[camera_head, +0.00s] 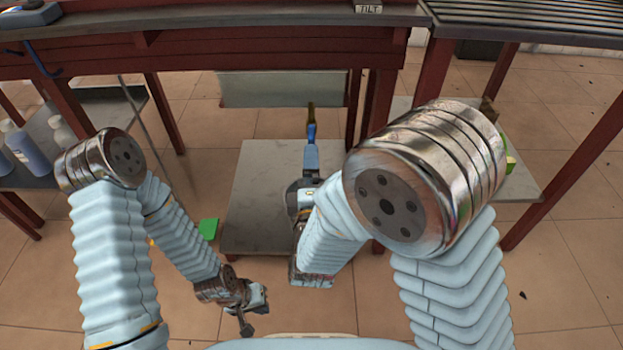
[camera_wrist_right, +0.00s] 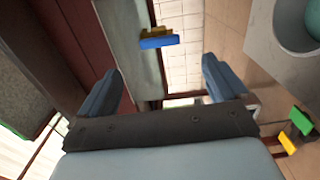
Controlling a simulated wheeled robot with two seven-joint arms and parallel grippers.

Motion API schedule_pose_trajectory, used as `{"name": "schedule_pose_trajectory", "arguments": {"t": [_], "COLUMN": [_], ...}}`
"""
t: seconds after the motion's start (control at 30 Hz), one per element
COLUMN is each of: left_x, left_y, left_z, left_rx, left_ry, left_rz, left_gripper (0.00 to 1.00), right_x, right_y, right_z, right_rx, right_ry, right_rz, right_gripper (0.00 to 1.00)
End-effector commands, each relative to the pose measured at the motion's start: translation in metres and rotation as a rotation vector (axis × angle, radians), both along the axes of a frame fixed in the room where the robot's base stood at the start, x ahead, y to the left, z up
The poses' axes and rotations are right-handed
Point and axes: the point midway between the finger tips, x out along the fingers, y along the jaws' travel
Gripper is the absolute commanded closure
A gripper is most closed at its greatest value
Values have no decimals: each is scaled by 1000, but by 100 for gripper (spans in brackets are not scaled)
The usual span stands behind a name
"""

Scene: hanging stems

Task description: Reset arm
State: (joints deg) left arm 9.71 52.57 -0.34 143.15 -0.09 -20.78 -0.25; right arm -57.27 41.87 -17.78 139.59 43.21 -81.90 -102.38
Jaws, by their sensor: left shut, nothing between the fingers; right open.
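My left arm comes in from the left in the head view and bends down. Its gripper (camera_head: 246,325) is low near the bottom edge, shut and empty, pointing downward over the floor. My right arm bends at a large metal joint and its forearm runs back toward the middle. The right gripper (camera_head: 311,140) points away from me, over or near the grey lower shelf. In the right wrist view its two blue fingers (camera_wrist_right: 160,80) stand wide apart with nothing between them. A blue and yellow piece (camera_wrist_right: 157,40) shows beyond the fingertips.
A dark red workbench (camera_head: 230,65) spans the back, with a grey lower slab (camera_head: 262,195) below. White and blue bottles (camera_head: 25,148) stand on a shelf at the left. A green piece (camera_head: 208,228) lies beside the slab. Tiled floor (camera_head: 540,270) is open at the lower right.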

Motion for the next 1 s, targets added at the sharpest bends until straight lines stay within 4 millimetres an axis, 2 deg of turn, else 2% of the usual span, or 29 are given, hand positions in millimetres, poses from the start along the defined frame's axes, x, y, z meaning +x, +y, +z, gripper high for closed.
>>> {"name": "schedule_pose_trajectory", "arguments": {"t": [0.1, 0.2, 0.67, 0.77, 0.87, 0.97, 1.0], "left_x": [0, 0, 0, 0, 0, -1, -2], "left_y": [0, 0, 0, 0, -1, -3, -4], "left_z": [0, 0, 0, 1, 6, 13, 17], "left_rx": [0, 0, 0, 0, -2, -4, -6], "left_ry": [0, 0, 0, 0, 1, 3, 3], "left_rz": [0, 0, 0, 0, -2, -6, -7], "left_gripper": [100, 100, 100, 100, 100, 100, 100], "right_x": [-14, -20, -21, -18, -8, -3, -6], "right_y": [0, 0, 0, -3, -16, -40, -52], "right_z": [0, 0, 0, -6, -36, -95, -124], "right_rx": [-1, -1, -1, 22, 136, 379, 504], "right_ry": [0, 1, 0, 23, 139, 370, 485], "right_rz": [2, 0, -1, 0, -5, -51, -94], "right_gripper": [0, 0, 0, 0, 0, 0, 0]}}
